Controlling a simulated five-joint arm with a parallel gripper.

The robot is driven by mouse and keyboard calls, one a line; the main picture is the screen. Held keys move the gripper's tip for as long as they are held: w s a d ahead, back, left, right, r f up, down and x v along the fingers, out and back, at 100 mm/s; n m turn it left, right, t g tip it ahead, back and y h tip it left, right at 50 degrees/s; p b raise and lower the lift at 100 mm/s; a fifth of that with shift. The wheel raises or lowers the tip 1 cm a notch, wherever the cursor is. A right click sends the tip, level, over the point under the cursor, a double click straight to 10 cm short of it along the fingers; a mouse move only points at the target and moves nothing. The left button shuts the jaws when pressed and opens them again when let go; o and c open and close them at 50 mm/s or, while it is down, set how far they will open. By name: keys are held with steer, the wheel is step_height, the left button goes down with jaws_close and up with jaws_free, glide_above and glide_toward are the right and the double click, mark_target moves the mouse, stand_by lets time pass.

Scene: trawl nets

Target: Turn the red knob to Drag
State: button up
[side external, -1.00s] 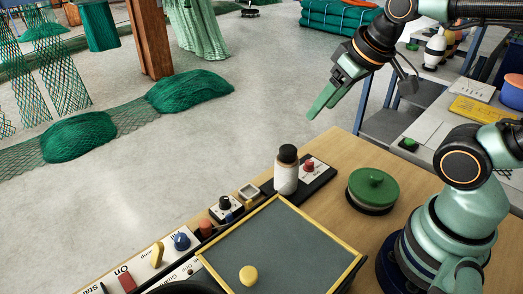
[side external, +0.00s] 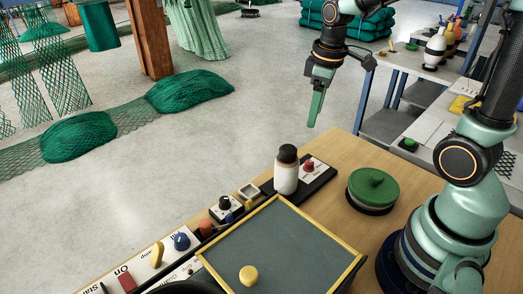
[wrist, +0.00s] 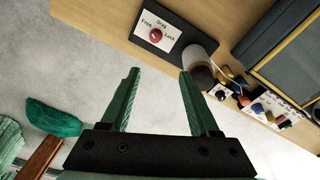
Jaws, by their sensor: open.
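The red knob (side external: 309,163) sits on a white plate on a dark base at the far edge of the wooden table. In the wrist view the red knob (wrist: 156,35) is at top centre, with labels Free, Drag and Lock around it. Which label it points to is too small to tell. My gripper (side external: 313,124) hangs above the knob's height, fingers pointing down, apart from it. In the wrist view my gripper (wrist: 160,74) is open, with nothing between its green fingers, and the knob shows beyond the fingertips.
A white bottle with a dark cap (side external: 286,176) stands close beside the knob's plate. A green lidded round object (side external: 373,187) is to the right. A yellow-rimmed grey tray (side external: 272,250) and a row of other knobs and switches, including a blue knob (side external: 182,241), lie nearer.

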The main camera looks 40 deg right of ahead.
mark_target(310, 161)
steer(key=shift+n+g, duration=0.8)
steer(key=shift+n, duration=0.1)
steer(key=f, duration=0.5)
steer(key=w+d+f, duration=0.1)
steer(key=f, duration=0.5)
steer(key=d+f, duration=0.1)
steer(key=f, duration=0.4)
steer(key=shift+w+d+f, duration=0.1)
steer(key=shift+w+f, duration=0.05)
steer(key=shift+f, duration=0.05)
steer(key=shift+c, duration=0.4)
jaws_close()
